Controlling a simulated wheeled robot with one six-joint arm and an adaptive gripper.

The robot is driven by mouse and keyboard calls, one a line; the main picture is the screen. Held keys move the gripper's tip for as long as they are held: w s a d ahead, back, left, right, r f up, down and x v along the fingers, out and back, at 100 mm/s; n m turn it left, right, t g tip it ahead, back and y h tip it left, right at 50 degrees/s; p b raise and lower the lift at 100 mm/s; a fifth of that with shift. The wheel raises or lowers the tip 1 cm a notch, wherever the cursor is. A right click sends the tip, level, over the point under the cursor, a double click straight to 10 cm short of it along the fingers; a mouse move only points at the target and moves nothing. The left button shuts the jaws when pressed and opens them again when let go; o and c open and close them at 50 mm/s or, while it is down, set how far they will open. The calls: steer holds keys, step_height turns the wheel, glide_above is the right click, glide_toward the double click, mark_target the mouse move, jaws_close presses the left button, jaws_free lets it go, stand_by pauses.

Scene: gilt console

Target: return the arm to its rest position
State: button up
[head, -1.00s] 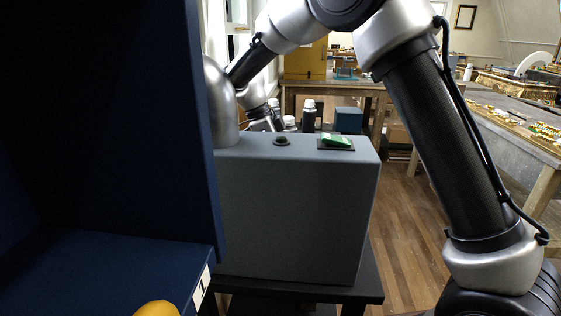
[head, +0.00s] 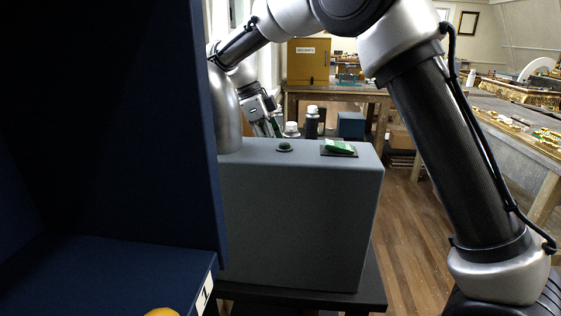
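My arm (head: 450,150) fills the right and top of the head view, bent over the grey box in front of me. Its forearm reaches away to the left, behind the silver dome on that box. My gripper (head: 270,127) shows small beyond the grey box, pointing down. The box's top edge hides part of its fingertips, and I cannot tell if they are open or shut. I see nothing held in it.
A dark blue cabinet (head: 110,120) fills the left. Bottles (head: 312,122) stand behind the box. Wooden floor (head: 405,230) is clear at right.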

steer(key=shift+v, duration=2.25)
steer(key=s+d+r+n+y, duration=0.1)
steer(key=s+d+r+n, duration=0.15)
steer(key=d, duration=0.45)
steer(key=s+d+r+n+t+y, duration=0.15)
steer(key=s+d+n, duration=0.25)
steer(key=d, duration=0.4)
steer(key=s+d+r+n+y, duration=0.1)
steer(key=s+d+r+n, duration=0.2)
steer(key=d, duration=0.4)
steer(key=s+d+f+n+t, duration=0.2)
steer(key=s+d+n, duration=0.3)
steer(key=s, duration=0.5)
steer(key=s+d+f+n+t, duration=0.1)
steer(key=s+d+f+n, duration=0.4)
steer(key=s+d, duration=0.2)
steer(key=s+y, duration=0.1)
steer(key=s, duration=0.1)
steer(key=shift+s+d+f+n+t, duration=0.2)
steer(key=shift+s+d+n+t, duration=0.05)
steer(key=shift+s+n+t, duration=0.15)
